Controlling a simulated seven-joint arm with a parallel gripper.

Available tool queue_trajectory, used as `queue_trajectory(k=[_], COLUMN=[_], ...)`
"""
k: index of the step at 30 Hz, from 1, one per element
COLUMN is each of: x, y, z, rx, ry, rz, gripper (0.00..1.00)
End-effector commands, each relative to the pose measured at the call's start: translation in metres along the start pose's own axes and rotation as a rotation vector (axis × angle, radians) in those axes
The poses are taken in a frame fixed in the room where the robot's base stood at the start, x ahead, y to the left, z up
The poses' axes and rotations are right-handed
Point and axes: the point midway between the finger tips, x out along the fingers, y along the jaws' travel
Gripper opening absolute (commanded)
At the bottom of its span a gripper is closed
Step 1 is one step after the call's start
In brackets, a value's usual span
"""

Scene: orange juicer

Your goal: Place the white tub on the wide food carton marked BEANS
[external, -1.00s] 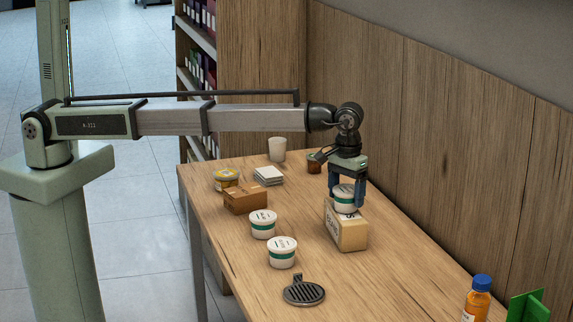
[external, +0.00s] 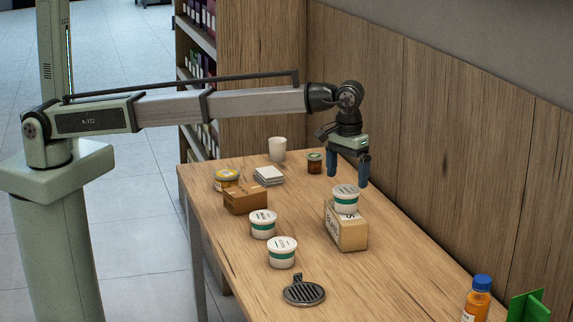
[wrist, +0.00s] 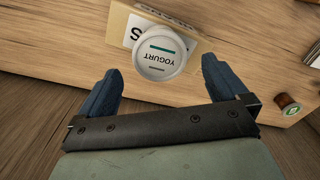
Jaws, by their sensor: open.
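A white tub (external: 345,199) with a green band sits upright on top of the wide tan carton (external: 347,233) on the table. In the wrist view the tub's lid (wrist: 161,52) reads YOGURT, and the carton (wrist: 119,24) shows partly behind it; its lettering is mostly covered. My gripper (external: 348,183) is open and empty, above and slightly behind the tub, apart from it. In the wrist view my gripper's fingers (wrist: 160,85) are spread, with the tub beyond their tips. Two similar white tubs (external: 263,224) (external: 282,252) stand on the table left of the carton.
A dark trivet (external: 304,291) and an orange bottle (external: 477,299) are in front. A wooden wall (external: 430,150) runs along the right.

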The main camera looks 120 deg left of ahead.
Motion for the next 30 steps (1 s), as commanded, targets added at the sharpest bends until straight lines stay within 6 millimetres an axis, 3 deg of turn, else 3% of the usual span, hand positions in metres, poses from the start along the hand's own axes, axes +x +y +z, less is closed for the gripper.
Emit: queue_trajectory(k=[6, 12, 30], x=[-0.039, -0.058, -0.064], y=[0.001, 0.001, 0.0], z=[-0.001, 0.0, 0.0], rx=[0.0, 0.0, 0.0], ry=[0.001, 0.0, 0.0], rz=[0.001, 0.0, 0.0], gripper=[1.0, 1.0, 1.0])
